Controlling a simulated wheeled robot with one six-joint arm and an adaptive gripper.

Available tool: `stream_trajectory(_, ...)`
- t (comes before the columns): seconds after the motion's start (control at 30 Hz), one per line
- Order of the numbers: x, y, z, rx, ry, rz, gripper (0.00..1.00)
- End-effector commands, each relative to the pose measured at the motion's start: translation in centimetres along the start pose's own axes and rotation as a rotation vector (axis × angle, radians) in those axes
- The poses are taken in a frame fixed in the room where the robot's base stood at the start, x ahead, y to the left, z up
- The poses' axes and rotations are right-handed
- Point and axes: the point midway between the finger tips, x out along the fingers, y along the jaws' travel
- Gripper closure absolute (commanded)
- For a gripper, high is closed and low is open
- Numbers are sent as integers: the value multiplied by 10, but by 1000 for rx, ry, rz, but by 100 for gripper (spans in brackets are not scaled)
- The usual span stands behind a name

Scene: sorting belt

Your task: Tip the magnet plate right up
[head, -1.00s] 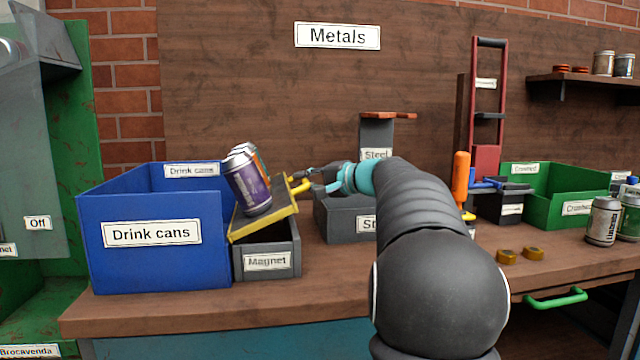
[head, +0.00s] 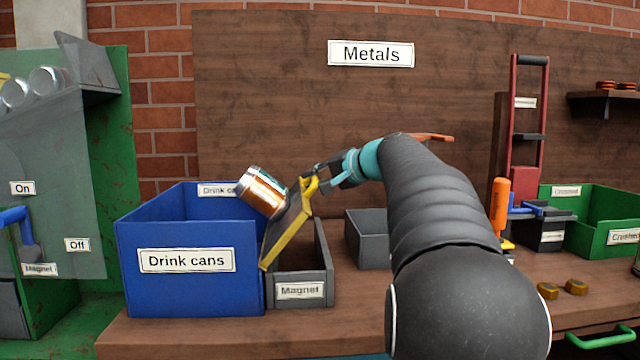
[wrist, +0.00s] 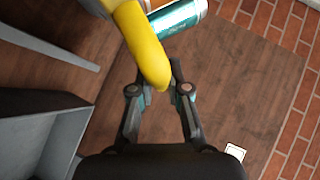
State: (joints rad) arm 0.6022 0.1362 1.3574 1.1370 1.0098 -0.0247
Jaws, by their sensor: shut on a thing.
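The magnet plate (head: 290,225), grey with a yellow edge, is tilted steeply on the left side of the grey box labelled Magnet (head: 299,290). Its yellow handle (wrist: 143,47) is at the upper right end. My gripper (head: 314,180) is shut on this handle; in the wrist view my gripper (wrist: 160,85) has its fingertips at the handle's end. An orange-and-silver can (head: 263,191) leans off the plate over the blue Drink cans bin (head: 186,261). A teal can (wrist: 181,18) shows behind the handle in the wrist view. The bin's inside is mostly hidden.
A grey box (head: 367,238) stands right of the Magnet box, partly behind my arm. A green crate (head: 590,230) and an orange-handled tool (head: 500,204) are further right. A green machine with an On/Off lever (head: 20,216) stands at the left.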

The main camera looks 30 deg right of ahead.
Motion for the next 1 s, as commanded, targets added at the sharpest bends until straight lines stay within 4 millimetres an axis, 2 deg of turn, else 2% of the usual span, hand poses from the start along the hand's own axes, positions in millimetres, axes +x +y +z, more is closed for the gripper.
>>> stream_trajectory(0.3,-2,-16,10,-1,1,-4,100)
stream_trajectory(1.0,-1,-23,14,-4,-1,-8,100)
